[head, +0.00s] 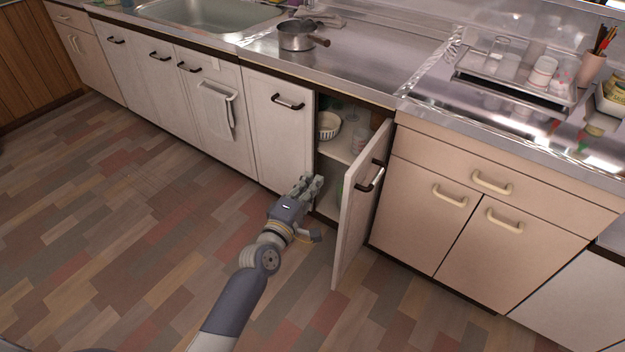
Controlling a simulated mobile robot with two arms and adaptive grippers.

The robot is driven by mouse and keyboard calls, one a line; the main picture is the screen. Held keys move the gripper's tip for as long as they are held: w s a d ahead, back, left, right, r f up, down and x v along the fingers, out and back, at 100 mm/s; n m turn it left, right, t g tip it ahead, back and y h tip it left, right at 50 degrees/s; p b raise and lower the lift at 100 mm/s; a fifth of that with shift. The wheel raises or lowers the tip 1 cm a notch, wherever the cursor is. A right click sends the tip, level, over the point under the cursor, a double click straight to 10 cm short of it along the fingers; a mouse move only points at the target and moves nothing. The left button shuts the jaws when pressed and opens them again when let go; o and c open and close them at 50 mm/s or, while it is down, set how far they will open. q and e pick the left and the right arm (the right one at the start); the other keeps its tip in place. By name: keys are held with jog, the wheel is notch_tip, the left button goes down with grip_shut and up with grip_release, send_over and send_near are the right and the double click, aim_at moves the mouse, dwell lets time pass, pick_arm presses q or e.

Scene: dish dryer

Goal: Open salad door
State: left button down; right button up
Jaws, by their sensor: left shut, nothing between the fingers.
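A white cabinet door (352,225) with a dark handle (370,177) stands well open, swung out toward the floor. Its cabinet shows a shelf (338,150) with a pale ribbed bowl (328,125) and cups (361,138); part of the inside is hidden behind the door. I cannot tell from a label which door is the salad door. My left gripper (310,187) is shut and empty, at the opening just left of the open door, below the shelf. Whether it touches the door is unclear. My right gripper is not in view.
A shut white door (280,130) is left of the opening. Beige doors (425,213) and a drawer are to the right. A pot (297,35) stands on the counter above, and a dish rack (515,80) at right. The floor (130,230) is clear.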

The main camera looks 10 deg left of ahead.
pick_arm(q)
jog(key=s+d, duration=0.1)
jog(key=s, duration=0.7)
jog(key=shift+s+r+p, duration=0.2)
jog(key=shift+s+p, duration=0.1)
jog(key=shift+p, duration=0.15)
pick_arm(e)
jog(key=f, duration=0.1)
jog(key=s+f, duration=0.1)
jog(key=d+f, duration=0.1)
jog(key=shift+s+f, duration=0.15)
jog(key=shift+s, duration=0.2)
